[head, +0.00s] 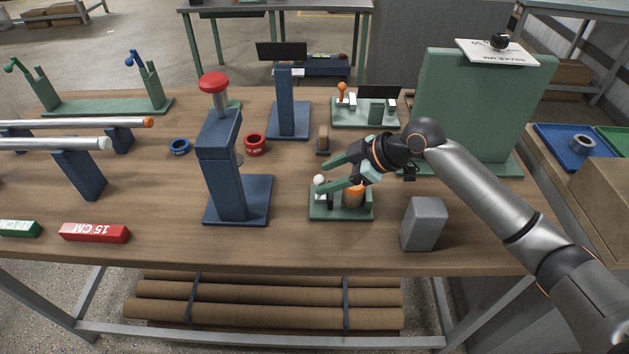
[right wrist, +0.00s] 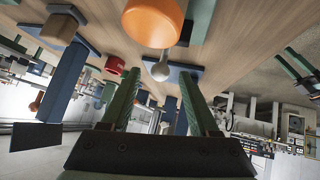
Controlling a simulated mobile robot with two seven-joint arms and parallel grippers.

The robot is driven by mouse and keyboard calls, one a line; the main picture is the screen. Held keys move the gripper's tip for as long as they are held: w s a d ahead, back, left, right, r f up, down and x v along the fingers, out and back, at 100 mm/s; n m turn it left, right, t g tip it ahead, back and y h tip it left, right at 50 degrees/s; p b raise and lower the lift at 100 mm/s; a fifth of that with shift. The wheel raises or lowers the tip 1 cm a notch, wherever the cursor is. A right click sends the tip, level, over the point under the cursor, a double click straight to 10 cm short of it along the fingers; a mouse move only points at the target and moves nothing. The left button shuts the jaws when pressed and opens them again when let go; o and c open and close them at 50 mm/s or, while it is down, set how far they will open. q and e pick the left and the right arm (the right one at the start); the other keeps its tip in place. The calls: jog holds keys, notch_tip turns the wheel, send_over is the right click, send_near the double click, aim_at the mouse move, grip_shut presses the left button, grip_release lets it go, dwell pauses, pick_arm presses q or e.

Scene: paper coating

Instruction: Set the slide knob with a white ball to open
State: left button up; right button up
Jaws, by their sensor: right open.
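The slide knob's white ball (head: 319,180) stands at the left end of a small green fixture (head: 340,213) near the table's front. My right gripper (head: 321,178) is open, its two green fingers pointing left, with the fingertips on either side of the ball. In the right wrist view the ball (right wrist: 160,70) shows on its stem between the tips of the open fingers (right wrist: 161,78). I cannot tell whether either finger touches it. An orange-topped cylinder (head: 353,195) stands on the same fixture, partly behind a finger. My left gripper is not in view.
A grey block (head: 425,224) stands right of the fixture, and a blue stand with a red knob (head: 214,83) to its left. A similar fixture with an orange ball (head: 342,87) and a tall green panel (head: 477,110) stand behind.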

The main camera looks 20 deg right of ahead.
jog(key=v, duration=0.6)
jog(key=shift+s, duration=0.1)
dwell(0.3)
